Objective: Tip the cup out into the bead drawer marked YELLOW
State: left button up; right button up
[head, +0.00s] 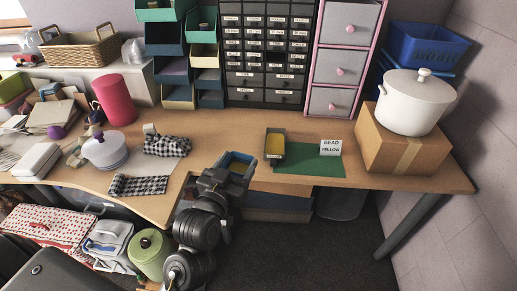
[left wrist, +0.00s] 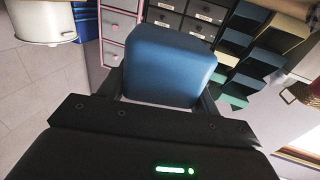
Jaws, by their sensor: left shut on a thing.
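My left gripper (head: 230,175) is shut on a blue cup (head: 241,157) and holds it near the table's front edge. In the left wrist view the cup (left wrist: 166,68) fills the space between the fingers. The bead drawer (head: 275,157), a small dark open box with yellow inside, stands just right of the cup, apart from it. A white sign (head: 330,148) reading BEAD YELLOW stands to its right. My right gripper is not in view.
A green mat (head: 318,167) lies by the drawer. A cardboard box (head: 400,150) with a white pot (head: 412,105) stands on the right. A dark drawer cabinet (head: 268,60) stands behind. Checked cloths (head: 166,146) and a lidded pot (head: 106,150) lie left.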

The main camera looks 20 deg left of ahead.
aim_at(274, 151)
jog(key=z, duration=2.7)
jog(key=k, duration=0.8)
jog(key=u, duration=1.35)
